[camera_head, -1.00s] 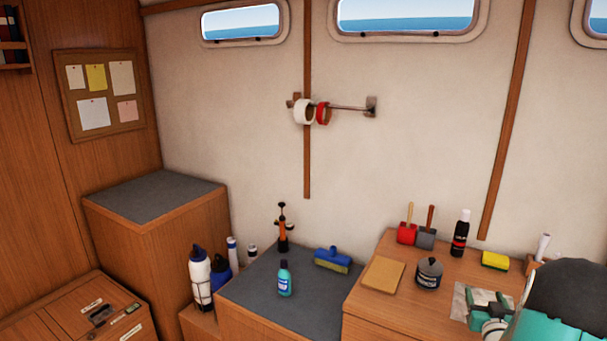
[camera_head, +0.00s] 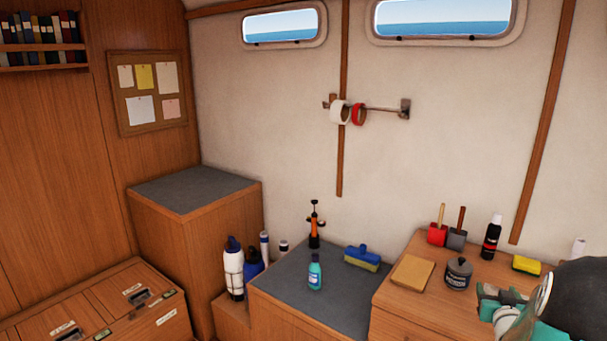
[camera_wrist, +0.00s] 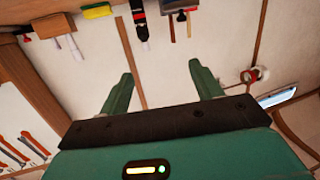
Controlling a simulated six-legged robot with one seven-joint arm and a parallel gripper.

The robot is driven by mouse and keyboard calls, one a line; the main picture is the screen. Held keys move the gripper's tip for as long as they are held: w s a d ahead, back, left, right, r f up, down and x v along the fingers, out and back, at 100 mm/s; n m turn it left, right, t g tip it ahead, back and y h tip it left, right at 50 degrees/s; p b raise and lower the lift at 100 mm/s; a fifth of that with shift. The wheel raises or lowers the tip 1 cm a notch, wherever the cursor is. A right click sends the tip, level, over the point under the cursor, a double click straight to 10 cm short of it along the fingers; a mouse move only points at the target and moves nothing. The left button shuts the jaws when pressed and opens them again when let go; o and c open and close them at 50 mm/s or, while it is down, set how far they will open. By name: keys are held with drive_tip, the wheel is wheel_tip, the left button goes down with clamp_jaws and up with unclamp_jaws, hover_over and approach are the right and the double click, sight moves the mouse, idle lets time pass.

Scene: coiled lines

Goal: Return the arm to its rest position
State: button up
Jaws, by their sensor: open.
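My gripper (camera_wrist: 162,82) shows in the wrist view with its two green fingers wide apart and nothing between them. Beyond the fingers is the pale wall. In the head view my arm and part of my gripper (camera_head: 500,298) are at the lower right corner, in front of the wooden counter (camera_head: 400,305). The fingertips are hard to make out there.
Tape rolls (camera_head: 340,112) hang on the wall rod.

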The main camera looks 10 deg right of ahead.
drive_tip(key=w+a+r+n+g+y, duration=0.15)
drive_tip(key=a+r, duration=0.35)
drive_tip(key=a, duration=0.7)
drive_tip(key=a+r+n+g+y, duration=0.1)
drive_tip(key=a+r+g+y, duration=0.2)
drive_tip(key=a, duration=0.9)
drive_tip(key=s+a+r+n+g+y, duration=0.1)
drive_tip(key=s+a+y, duration=0.1)
drive_tip(key=s+a, duration=0.6)
drive_tip(key=s+a+r+n+g+y, duration=0.1)
drive_tip(key=s+a+n+g+y, duration=0.1)
drive_tip(key=s+a, duration=0.7)
drive_tip(key=a, duration=0.5)
drive_tip(key=shift+s+a+r, duration=0.15)
drive_tip(key=shift+s+a, duration=0.15)
drive_tip(key=shift+n+g+y, duration=0.25)
